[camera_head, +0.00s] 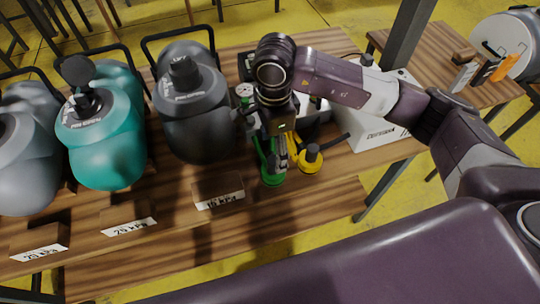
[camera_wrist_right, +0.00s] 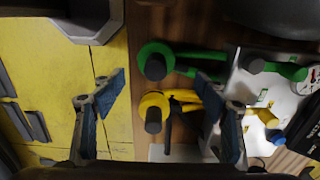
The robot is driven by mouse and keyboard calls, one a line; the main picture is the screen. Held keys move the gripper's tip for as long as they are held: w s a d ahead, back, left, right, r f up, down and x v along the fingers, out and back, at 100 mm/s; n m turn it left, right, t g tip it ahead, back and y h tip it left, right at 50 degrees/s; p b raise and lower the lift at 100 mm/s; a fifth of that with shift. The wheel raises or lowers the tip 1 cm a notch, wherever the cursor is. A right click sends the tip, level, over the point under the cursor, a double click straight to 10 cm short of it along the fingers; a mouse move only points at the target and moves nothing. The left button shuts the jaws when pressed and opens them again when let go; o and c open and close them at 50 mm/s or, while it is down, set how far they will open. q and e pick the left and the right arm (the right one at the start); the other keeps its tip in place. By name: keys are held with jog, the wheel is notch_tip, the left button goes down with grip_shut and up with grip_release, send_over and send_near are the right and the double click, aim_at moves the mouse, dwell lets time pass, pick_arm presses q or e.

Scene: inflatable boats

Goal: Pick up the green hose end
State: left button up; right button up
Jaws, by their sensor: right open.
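The green hose end (camera_head: 271,178) lies on the wooden table, beside a yellow hose end (camera_head: 309,163). Both have a round coloured flange and a dark stem. My right gripper (camera_head: 279,160) points down over the green one and partly hides it. In the right wrist view, my right gripper (camera_wrist_right: 162,83) is open, with its fingers on either side of the hose ends and nothing held. The green flange (camera_wrist_right: 156,60) and the yellow flange (camera_wrist_right: 155,106) both show between the fingers. I cannot tell the exact height gap. My left gripper is not in view.
Wooden pressure labels (camera_head: 219,195) line the table's front. A white box (camera_head: 378,136) stands right of the gripper. In the wrist view, a white tray (camera_wrist_right: 251,92) holds more green and yellow parts.

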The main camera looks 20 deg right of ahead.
aim_at(274, 159)
jog(key=f+p, duration=0.1)
jog(key=s+f, duration=0.1)
jog(key=f, duration=0.1)
jog(key=shift+p, duration=0.35)
notch_tip(274, 159, down, 3)
jog(key=shift+w+f+p, duration=0.15)
jog(key=shift+p, duration=0.3)
jog(key=shift+f, duration=0.15)
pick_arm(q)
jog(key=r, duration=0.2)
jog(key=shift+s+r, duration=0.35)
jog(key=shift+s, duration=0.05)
pick_arm(e)
jog(key=c, duration=1.3)
